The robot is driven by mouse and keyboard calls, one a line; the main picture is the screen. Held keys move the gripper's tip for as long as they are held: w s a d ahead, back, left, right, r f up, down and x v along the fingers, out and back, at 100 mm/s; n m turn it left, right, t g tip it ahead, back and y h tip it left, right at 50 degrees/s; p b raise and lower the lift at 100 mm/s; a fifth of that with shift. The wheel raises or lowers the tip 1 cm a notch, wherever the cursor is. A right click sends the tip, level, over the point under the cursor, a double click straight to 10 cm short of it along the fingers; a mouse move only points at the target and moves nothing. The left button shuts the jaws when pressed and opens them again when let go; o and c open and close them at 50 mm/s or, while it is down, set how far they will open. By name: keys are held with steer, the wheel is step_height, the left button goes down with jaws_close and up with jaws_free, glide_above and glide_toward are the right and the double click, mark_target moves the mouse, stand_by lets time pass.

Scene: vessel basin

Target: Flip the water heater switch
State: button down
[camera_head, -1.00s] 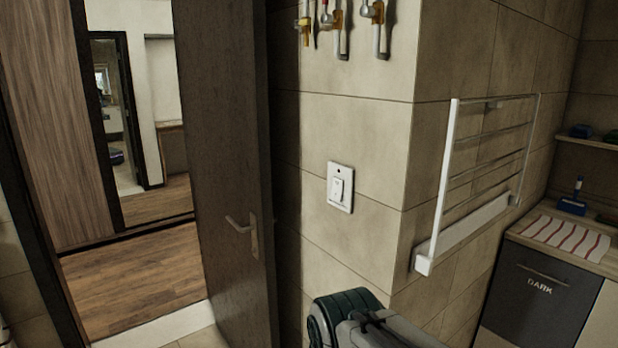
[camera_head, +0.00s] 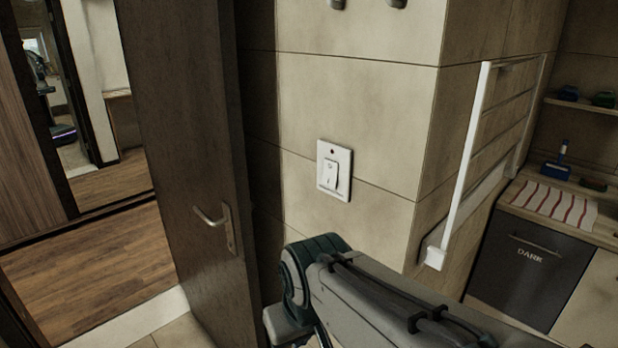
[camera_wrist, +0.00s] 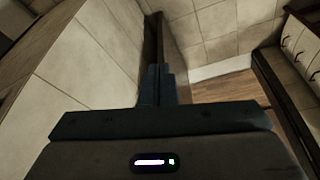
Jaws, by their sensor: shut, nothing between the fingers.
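The water heater switch (camera_head: 334,171) is a white rectangular plate with a rocker, fixed upright on the beige tiled wall in the head view. A small dark dot sits above the rocker. My gripper (camera_wrist: 159,72) shows in the wrist view with its dark fingers together and nothing between them. In the head view my arm is below and right of the switch, apart from it, and the fingers are out of sight. The wrist view does not show the switch.
A dark door (camera_head: 190,150) with a lever handle (camera_head: 211,217) stands open left of the switch. A white towel rack (camera_head: 468,160) juts out around the wall corner to the right. A cabinet (camera_head: 528,270) with a striped cloth (camera_head: 550,203) stands farther right.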

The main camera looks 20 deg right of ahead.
mark_target(323, 178)
steer(key=w+d+r+n+t+h, duration=0.1)
steer(key=w+d+r, duration=0.3)
steer(key=w+r, duration=0.5)
steer(key=w+d+r+n+t+h, duration=0.1)
steer(key=w+d+r, duration=0.4)
steer(key=w+r, duration=0.5)
step_height(323, 178, up, 3)
steer(key=shift+d+f+n+t+h+b, duration=0.15)
steer(key=shift+d+n+t+h+b, duration=0.25)
steer(key=shift+h, duration=0.4)
steer(key=shift+a, duration=0.1)
steer(key=w+d+f+p, duration=0.1)
steer(key=w+d+f, duration=0.1)
steer(key=f, duration=0.1)
steer(key=w+d+f+p, duration=0.1)
steer(key=w+d+f, duration=0.1)
steer(key=f, duration=0.1)
steer(key=w+d+f, duration=0.2)
steer(key=shift+d+f+p, duration=0.3)
steer(key=shift+f+p, duration=0.1)
